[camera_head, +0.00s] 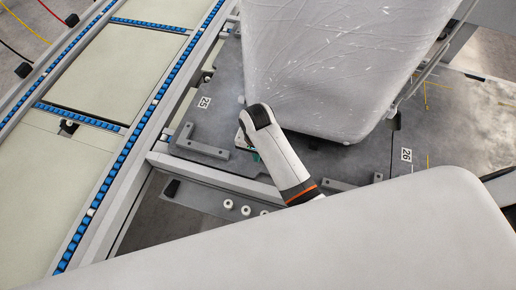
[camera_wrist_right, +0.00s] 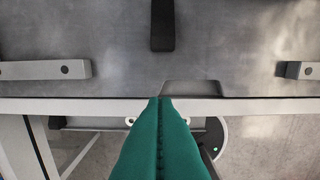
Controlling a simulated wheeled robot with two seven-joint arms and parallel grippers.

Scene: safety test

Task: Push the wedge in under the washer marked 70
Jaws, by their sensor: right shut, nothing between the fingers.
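A large pale, film-wrapped body (camera_head: 340,60) stands at the top of the head view. It may be the washer, but no 70 mark is visible. My right gripper (camera_head: 252,153) is near its lower left side, mostly hidden under my wrist. In the right wrist view its green fingers (camera_wrist_right: 165,99) are shut and empty. A dark block (camera_wrist_right: 162,25), perhaps the wedge, lies on the grey plate straight beyond the fingertips, apart from them. I cannot make out the wedge surely in the head view. My left gripper is not in view.
A conveyor with blue rollers (camera_head: 127,150) runs along the left. Labels 25 (camera_head: 204,103) and 26 (camera_head: 406,155) mark the grey plate. Metal bars (camera_wrist_right: 45,70) stand on it at both sides. White round pieces (camera_head: 245,210) sit near the front rail.

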